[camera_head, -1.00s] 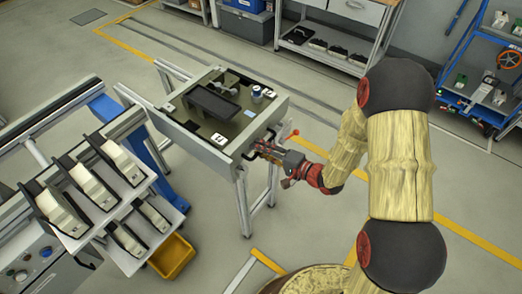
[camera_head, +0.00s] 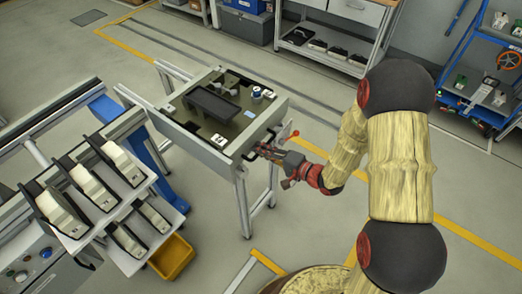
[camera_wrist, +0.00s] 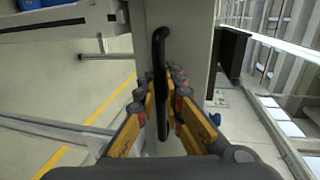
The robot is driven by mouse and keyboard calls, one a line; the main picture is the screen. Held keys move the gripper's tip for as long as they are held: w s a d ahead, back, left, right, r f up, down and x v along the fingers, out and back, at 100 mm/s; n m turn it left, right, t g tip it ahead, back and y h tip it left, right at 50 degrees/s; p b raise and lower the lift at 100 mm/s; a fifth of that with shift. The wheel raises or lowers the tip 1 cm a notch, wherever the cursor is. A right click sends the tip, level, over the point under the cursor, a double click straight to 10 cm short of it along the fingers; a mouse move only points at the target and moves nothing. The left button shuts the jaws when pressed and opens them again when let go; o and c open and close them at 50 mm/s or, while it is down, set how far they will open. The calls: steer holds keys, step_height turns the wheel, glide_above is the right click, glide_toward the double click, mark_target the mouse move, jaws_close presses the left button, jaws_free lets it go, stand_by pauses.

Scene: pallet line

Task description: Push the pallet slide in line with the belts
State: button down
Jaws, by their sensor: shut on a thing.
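The pallet slide (camera_head: 205,148) is a grey, shallow box on metal legs, with a dark top bearing a black tray (camera_head: 212,103), a small can (camera_head: 257,92) and small tiles. Belt framing (camera_head: 50,125) runs up to its left, and another short frame end (camera_head: 172,72) stands behind it. I cannot tell exactly how the slide lines up with them. My gripper (camera_head: 262,150) is at the slide's near right side. In the wrist view my gripper (camera_wrist: 161,88) is shut around the black upright handle (camera_wrist: 161,122) on the slide's side wall (camera_wrist: 190,40).
A rack of angled bins (camera_head: 105,190) and a yellow bin (camera_head: 172,257) stand at the near left. A red knob (camera_head: 294,134) sits close to my gripper. A shelf (camera_head: 325,50) and a blue cart (camera_head: 485,95) stand at the back.

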steer(key=shift+a, duration=0.1)
stand_by(0.3)
steer(key=r+x, duration=0.3)
steer(key=x, duration=1)
steer(key=a+r+p+x, duration=0.1)
steer(key=r+x, duration=0.2)
steer(key=x, duration=1.1)
steer(key=w+r+p+x, duration=0.1)
steer(key=r+x, duration=0.2)
steer(key=x, duration=1.1)
steer(key=shift+w+a+f, duration=0.1)
steer(key=shift+w+a, duration=0.1)
steer(key=shift+a, duration=0.2)
steer(key=c, duration=2)
jaws_free()
steer(key=shift+o, duration=0.2)
steer(key=v, duration=1.2)
steer(key=shift+f, duration=0.1)
steer(key=shift+d, duration=0.1)
